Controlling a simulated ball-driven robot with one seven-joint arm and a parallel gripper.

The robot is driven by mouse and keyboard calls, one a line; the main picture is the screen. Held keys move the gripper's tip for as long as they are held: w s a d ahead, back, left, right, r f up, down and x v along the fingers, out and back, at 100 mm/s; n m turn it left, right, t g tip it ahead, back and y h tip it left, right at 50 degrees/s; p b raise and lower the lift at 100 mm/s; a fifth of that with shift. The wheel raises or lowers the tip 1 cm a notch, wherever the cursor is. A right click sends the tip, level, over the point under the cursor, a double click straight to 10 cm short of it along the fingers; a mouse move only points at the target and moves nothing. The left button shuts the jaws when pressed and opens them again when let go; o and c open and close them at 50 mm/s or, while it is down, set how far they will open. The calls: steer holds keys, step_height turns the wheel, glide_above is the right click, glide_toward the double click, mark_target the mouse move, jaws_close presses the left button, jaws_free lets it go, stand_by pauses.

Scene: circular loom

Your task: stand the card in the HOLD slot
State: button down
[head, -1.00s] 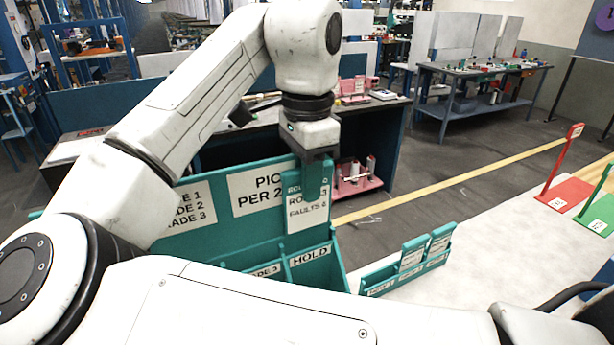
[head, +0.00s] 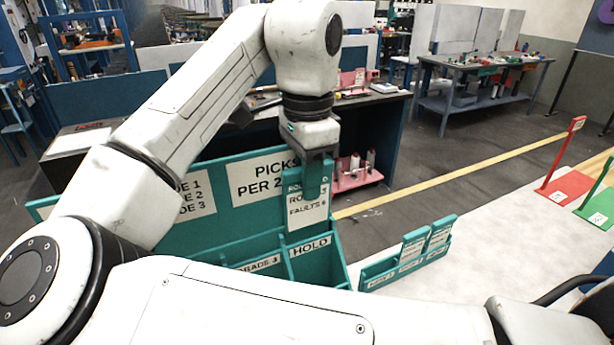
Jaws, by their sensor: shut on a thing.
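My gripper (head: 312,178) points down and is shut on the teal-and-white card (head: 308,212), near the card's top edge. The card hangs upright, with printed lines that include "FAULTS". It is in front of the teal board's right end and above the HOLD slot (head: 312,262), whose label (head: 310,246) is on its front. The card's lower edge shows above that label; whether it overlaps the slot's opening in depth I cannot tell. The GRADE 3 slot (head: 257,264) is left of HOLD. My arm hides the other slots.
The teal board (head: 217,180) carries a PICKS sign (head: 262,180) behind the slots. A smaller teal rack (head: 377,277) with two upright cards stands on the white table (head: 480,250) to the right. Red and green stands are farther right. Pink holders are behind.

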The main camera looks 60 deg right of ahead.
steer(key=shift+f, duration=0.15)
steer(key=b, duration=0.2)
glide_above(307, 227)
steer(key=shift+d+f, duration=0.1)
steer(key=shift+f, duration=2)
steer(key=c, duration=0.9)
jaws_free()
steer(key=shift+c, duration=0.2)
step_height(307, 227, up, 11)
steer(key=shift+f+b, duration=0.1)
steer(key=shift+b, duration=0.4)
